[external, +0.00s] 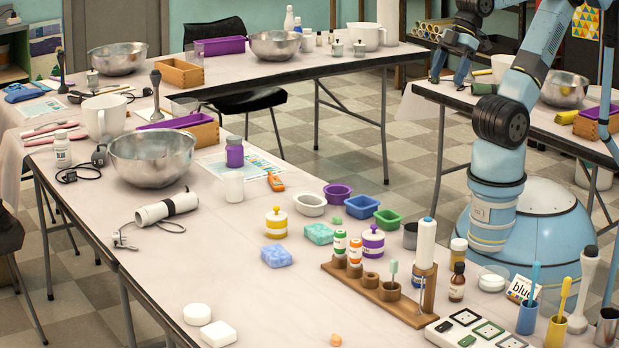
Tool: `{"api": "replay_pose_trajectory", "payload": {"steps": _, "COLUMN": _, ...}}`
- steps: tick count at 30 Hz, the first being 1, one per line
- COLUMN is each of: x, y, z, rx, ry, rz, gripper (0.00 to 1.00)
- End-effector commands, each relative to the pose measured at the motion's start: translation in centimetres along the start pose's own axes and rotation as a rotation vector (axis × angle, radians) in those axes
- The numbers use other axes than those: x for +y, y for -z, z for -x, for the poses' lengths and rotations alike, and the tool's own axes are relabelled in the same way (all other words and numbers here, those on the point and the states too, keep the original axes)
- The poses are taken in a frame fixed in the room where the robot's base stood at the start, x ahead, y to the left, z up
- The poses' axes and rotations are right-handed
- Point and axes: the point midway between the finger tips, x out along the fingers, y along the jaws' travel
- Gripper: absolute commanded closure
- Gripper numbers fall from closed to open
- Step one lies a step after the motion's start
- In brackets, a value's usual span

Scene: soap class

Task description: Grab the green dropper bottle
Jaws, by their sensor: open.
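A small white bottle with a green label and cap (340,243) stands upright at the far left end of a wooden rack (408,312) on the near table. It is the best match for the green dropper bottle; its dropper top is too small to make out. A similar bottle with orange marks (355,251) stands right beside it in the rack. My gripper (447,82) is open and empty at the upper right, high up and well away from the rack. It shows in front of the back right table.
A purple-lidded jar (373,242) stands close behind the rack, and a tall white cylinder (426,243) rises at its right end. Soap bars (276,256), a yellow-lidded jar (276,223) and colored bowls (362,207) lie around. The table left of the rack is mostly clear.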

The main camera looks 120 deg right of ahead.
Motion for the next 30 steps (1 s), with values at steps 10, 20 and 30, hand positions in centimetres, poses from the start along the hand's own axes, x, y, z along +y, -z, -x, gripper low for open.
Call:
{"api": "replay_pose_trajectory", "payload": {"steps": 10, "x": 0.0, "y": 0.0, "z": 0.0, "rx": 0.000, "ry": 0.000, "rz": 0.000, "gripper": 0.53}}
{"api": "replay_pose_trajectory", "payload": {"steps": 20, "x": -0.1, "y": 0.3, "z": -0.2, "rx": 0.002, "ry": 0.004, "rz": 0.000, "gripper": 0.57}}
{"api": "replay_pose_trajectory", "payload": {"steps": 30, "x": -2.0, "y": 6.3, "z": -6.1, "rx": 0.083, "ry": 0.067, "rz": -0.029, "gripper": 0.57}}
